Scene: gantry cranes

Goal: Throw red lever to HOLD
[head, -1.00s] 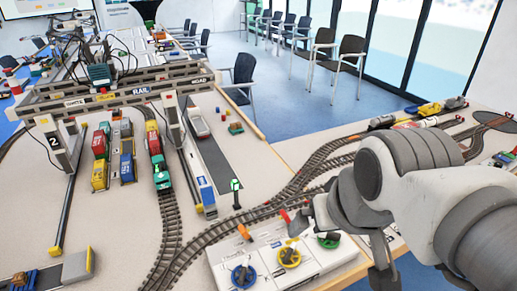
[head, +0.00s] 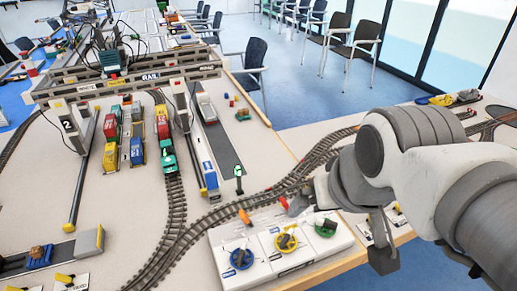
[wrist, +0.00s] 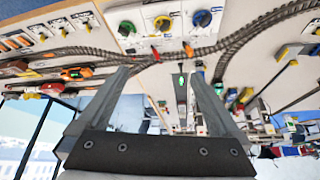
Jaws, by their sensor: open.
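The control box (head: 270,262) is white, with blue (head: 241,259), yellow (head: 286,242) and green (head: 326,227) knobs. The red lever (head: 284,203) stands at its back edge, and an orange lever (head: 245,217) stands to its left. My gripper (head: 340,230) is at the right end of the box, its near finger hanging past the box. In the wrist view my gripper (wrist: 158,72) is open and empty. There the red lever (wrist: 155,52) shows just beyond the gap between the fingertips; contact cannot be told. The lever's markings are unreadable.
Model rail tracks (head: 176,225) curve behind and left of the box. A green signal post (head: 238,178) stands behind it. A gantry crane (head: 125,85) spans trains farther back. The table's front edge runs close to the box's right end.

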